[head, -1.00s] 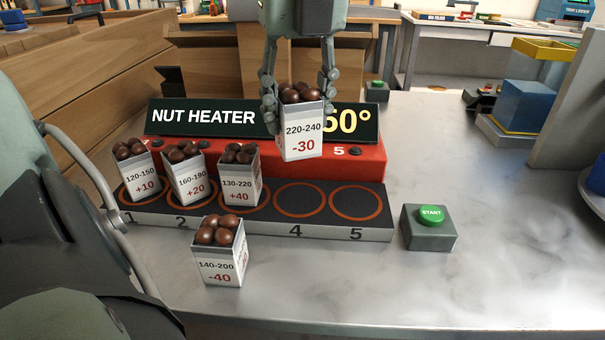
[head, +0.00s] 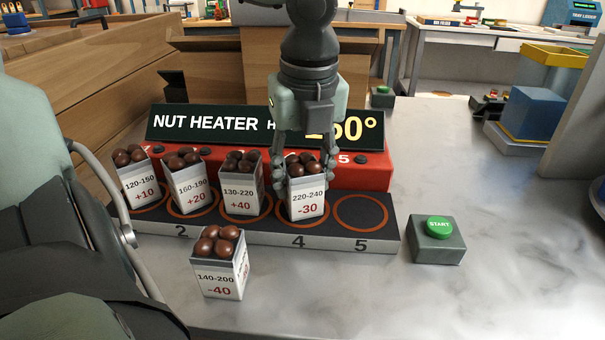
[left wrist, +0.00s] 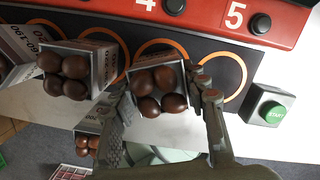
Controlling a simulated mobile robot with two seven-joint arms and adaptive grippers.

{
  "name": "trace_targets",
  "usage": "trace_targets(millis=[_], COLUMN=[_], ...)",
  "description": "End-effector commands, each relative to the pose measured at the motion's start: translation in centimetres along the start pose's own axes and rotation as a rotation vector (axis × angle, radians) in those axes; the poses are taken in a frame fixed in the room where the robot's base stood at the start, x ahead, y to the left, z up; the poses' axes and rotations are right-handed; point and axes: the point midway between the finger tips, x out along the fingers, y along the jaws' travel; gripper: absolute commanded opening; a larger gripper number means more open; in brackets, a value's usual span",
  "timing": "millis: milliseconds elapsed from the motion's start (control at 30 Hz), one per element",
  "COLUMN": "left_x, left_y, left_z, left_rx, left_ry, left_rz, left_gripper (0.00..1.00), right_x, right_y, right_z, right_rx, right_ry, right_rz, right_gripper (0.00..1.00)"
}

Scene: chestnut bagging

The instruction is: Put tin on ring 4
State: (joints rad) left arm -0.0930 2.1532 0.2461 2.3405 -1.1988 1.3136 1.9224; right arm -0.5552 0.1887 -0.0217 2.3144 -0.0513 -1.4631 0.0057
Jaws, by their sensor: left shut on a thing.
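The held tin (head: 307,209), marked 220-240 and -30 and filled with chestnuts, is upright at ring 4 (left wrist: 160,43), in front of the number 4. It covers most of that ring; I cannot tell whether its base touches the plate. My left gripper (head: 305,178) reaches down from above and is shut on this tin, one finger on each side. The left wrist view shows the tin's chestnuts (left wrist: 160,90) between the fingers. My right gripper is not in view.
Tins +10 (head: 139,188), +20 (head: 191,196) and +40 (head: 240,200) stand on rings 1 to 3. Ring 5 (head: 361,212) is empty. Tin -40 (head: 219,281) stands on the table in front. The START button (head: 438,228) is at the right.

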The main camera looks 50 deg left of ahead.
Motion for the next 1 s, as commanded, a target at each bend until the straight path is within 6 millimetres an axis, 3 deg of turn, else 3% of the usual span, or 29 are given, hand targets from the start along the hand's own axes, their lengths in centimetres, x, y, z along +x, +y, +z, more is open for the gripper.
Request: trace_targets(millis=[433, 467, 600, 1000], left_x=[0.19, 0.12, 0.11, -0.32], left_y=[-0.03, -0.02, -0.01, 0.00], left_z=[0.02, 0.02, 0.02, 0.06], left_rx=[0.000, 0.000, 0.000, 0.000], left_ry=[-0.002, -0.002, -0.001, 0.000], left_rz=[-0.001, -0.001, 0.000, 0.000], left_gripper=[0.12, 0.48, 0.65, 0.65], right_x=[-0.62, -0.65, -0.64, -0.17], right_y=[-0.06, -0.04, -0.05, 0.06], right_z=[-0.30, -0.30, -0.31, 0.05], right_rx=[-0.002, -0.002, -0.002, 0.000], right_ry=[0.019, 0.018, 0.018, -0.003], right_rz=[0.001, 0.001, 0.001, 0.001], right_gripper=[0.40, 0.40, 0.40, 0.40])
